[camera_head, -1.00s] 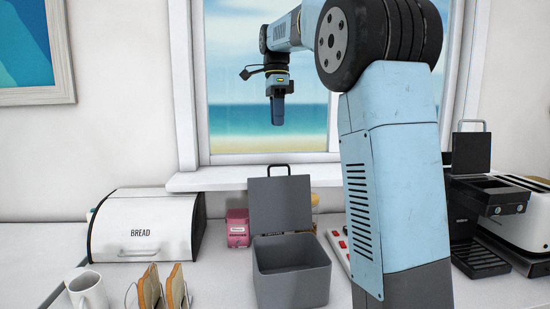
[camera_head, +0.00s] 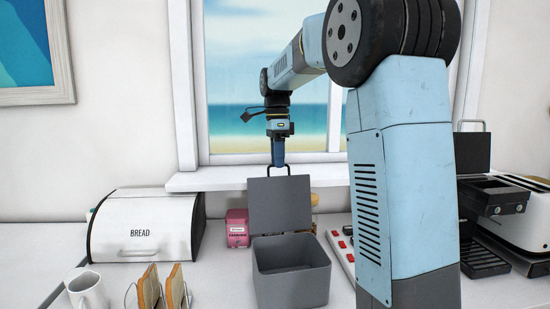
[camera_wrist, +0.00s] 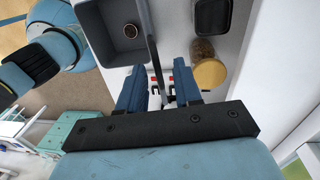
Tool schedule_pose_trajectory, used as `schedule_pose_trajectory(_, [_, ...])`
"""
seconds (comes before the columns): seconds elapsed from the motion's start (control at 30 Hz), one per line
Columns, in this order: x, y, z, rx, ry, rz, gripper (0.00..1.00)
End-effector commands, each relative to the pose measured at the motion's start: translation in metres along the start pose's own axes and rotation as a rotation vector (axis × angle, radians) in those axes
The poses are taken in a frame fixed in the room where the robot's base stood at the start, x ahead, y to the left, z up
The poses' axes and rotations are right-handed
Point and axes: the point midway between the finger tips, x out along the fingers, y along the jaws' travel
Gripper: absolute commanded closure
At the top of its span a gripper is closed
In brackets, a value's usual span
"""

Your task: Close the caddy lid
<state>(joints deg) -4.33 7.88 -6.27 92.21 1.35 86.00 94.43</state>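The grey caddy (camera_head: 291,286) stands on the counter with its lid (camera_head: 280,204) raised upright at its back edge. A dark handle loop (camera_head: 297,170) tops the lid. My gripper (camera_head: 278,163) points down right at that handle. In the wrist view, the caddy (camera_wrist: 92,16) is open, with a small round thing on its floor. The lid (camera_wrist: 149,40) shows edge-on, its top end reaching towards the gap between the spread fingers of my gripper (camera_wrist: 158,92). The gripper is open; whether a finger touches the handle cannot be told.
A pink tin (camera_head: 237,228) and a yellow-topped jar (camera_wrist: 208,74) stand behind the caddy. A power strip (camera_head: 341,250) with red switches lies to its right. The bread box (camera_head: 143,230) and toast rack (camera_head: 160,292) are left; a coffee machine (camera_head: 490,200) is right.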

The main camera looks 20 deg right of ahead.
Motion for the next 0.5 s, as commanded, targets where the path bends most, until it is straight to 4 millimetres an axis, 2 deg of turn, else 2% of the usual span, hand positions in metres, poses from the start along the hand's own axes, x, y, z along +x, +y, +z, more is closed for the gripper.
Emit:
schedule_pose_trajectory(0.13, [-0.0001, 0.0001, 0.0002, 0.0, 0.0, 0.0, 0.68])
schedule_pose_trajectory(0.4, [-0.0002, 0.0001, 0.0004, -0.001, 0.0, 0.0, 0.94])
schedule_pose_trajectory(0.5, [-0.0002, 0.0001, 0.0005, -0.001, 0.0, 0.0, 1.0])
